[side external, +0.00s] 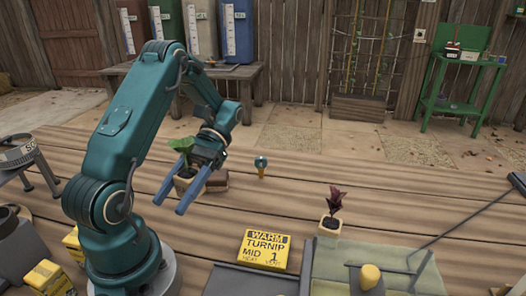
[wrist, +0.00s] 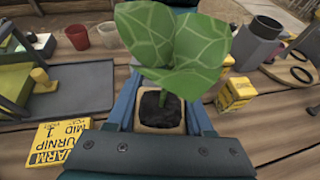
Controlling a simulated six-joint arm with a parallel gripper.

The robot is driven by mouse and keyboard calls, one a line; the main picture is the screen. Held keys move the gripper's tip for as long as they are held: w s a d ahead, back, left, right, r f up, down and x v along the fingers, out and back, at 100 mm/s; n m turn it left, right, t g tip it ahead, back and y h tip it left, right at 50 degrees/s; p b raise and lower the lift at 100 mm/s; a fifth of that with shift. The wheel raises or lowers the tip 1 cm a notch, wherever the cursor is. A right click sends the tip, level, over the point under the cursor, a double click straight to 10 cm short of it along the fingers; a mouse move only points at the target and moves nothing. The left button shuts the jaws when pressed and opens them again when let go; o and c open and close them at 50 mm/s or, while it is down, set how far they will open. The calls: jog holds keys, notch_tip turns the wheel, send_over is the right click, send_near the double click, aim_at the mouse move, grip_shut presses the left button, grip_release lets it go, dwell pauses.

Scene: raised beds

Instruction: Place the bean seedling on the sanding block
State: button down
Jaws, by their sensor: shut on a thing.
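The bean seedling, with broad green leaves (side external: 182,145) and a small beige pot (side external: 187,187), is between the blue fingers of my gripper (side external: 172,203). My gripper is shut on the pot. In the wrist view the leaves (wrist: 172,45) cover much of the upper middle, and the pot (wrist: 160,122) with dark soil sits between the fingers. A small brown block (side external: 217,181), possibly the sanding block, lies on the planks just right of and behind the pot. The gripper partly hides it, and I cannot tell the gap between them.
A yellow turnip box (side external: 265,250) lies in front. A dark red seedling (side external: 331,212) stands in a beige pot to the right. A small teal-topped object (side external: 261,166) stands beyond the brown block. A grey tray (side external: 250,281) is at the front. The planks between are mostly clear.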

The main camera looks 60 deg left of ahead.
jog(key=s+a+r+m+t+y, duration=0.1)
jog(key=a+r+m+t+y, duration=0.3)
jog(key=a+m+y, duration=0.6)
jog(key=a+r+m+t+y, duration=0.2)
jog(key=a+r+m+y, duration=0.4)
jog(key=a+m+y, duration=0.35)
send_over(211, 179)
jog(key=a, duration=0.6)
jog(key=f, duration=1.2)
jog(key=shift+s, duration=0.4)
jog(key=shift+f, duration=1.95)
jog(key=shift+c, duration=1.4)
grip_release()
jog(key=shift+f+t, duration=0.1)
jog(key=shift+t, duration=0.2)
